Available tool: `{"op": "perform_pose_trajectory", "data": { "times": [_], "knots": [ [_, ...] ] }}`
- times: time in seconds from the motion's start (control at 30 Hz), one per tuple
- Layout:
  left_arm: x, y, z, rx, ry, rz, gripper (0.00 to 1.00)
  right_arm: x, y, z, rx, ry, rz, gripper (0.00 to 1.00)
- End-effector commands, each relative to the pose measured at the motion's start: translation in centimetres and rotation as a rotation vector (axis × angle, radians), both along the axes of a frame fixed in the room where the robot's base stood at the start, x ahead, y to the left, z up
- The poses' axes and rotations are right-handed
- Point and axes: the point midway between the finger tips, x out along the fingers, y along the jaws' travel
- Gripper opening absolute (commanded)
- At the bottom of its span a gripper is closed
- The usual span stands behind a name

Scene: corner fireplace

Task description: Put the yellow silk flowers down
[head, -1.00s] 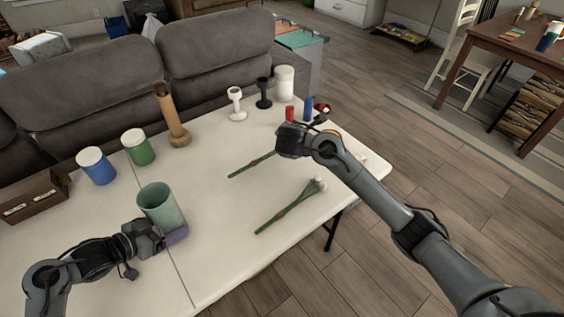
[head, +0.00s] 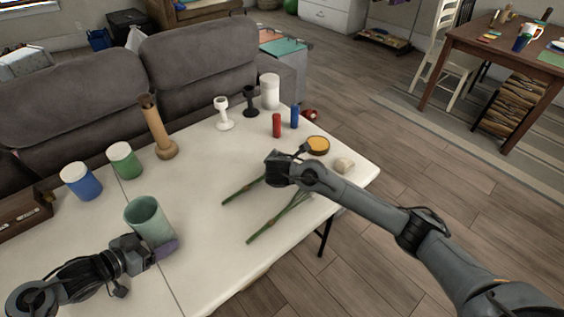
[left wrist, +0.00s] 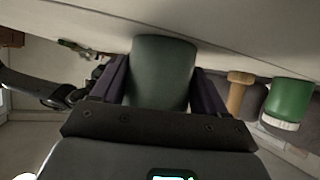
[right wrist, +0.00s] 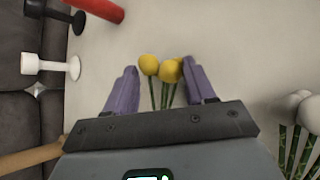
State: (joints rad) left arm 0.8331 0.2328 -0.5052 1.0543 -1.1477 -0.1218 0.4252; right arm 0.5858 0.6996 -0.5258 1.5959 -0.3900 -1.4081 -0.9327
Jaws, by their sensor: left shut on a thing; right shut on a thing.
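The yellow silk flowers (right wrist: 162,68) show between the purple fingers of my right gripper (right wrist: 160,88) in the right wrist view.
White flowers (head: 275,220) lie in front, partly behind my right arm. On the white table (head: 200,190) stand blue (head: 82,182) and green (head: 125,161) jars, a wooden holder (head: 157,130), candlesticks and candles. The table's middle is clear.

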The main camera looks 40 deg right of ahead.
Motion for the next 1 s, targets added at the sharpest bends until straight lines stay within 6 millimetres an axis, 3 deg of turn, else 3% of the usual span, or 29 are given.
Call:
{"op": "perform_pose_trajectory", "data": {
  "times": [0.07, 0.1, 0.27, 0.67, 1.0],
  "knots": [
    [0.0, 0.0, 0.0, 0.000, 0.000, 0.000, 0.57, 0.0, 0.0, -0.1, 0.000, 0.000, 0.000, 0.25],
    [0.0, 0.0, 0.0, 0.000, 0.000, 0.000, 0.57, 0.0, 0.0, -0.1, 0.000, 0.000, 0.000, 0.57],
    [0.0, 0.0, 0.0, 0.000, 0.000, 0.000, 0.57, 0.0, 0.0, -0.1, 0.000, 0.000, 0.000, 0.80],
    [0.0, 0.0, 0.0, 0.000, 0.000, 0.001, 0.57, -0.4, 0.5, 0.5, 0.002, 0.000, 0.002, 0.80],
    [0.0, 0.0, 0.0, 0.000, 0.000, 0.000, 0.57, -3.6, 3.6, 4.1, 0.004, -0.003, 0.004, 0.80]
  ]
}}
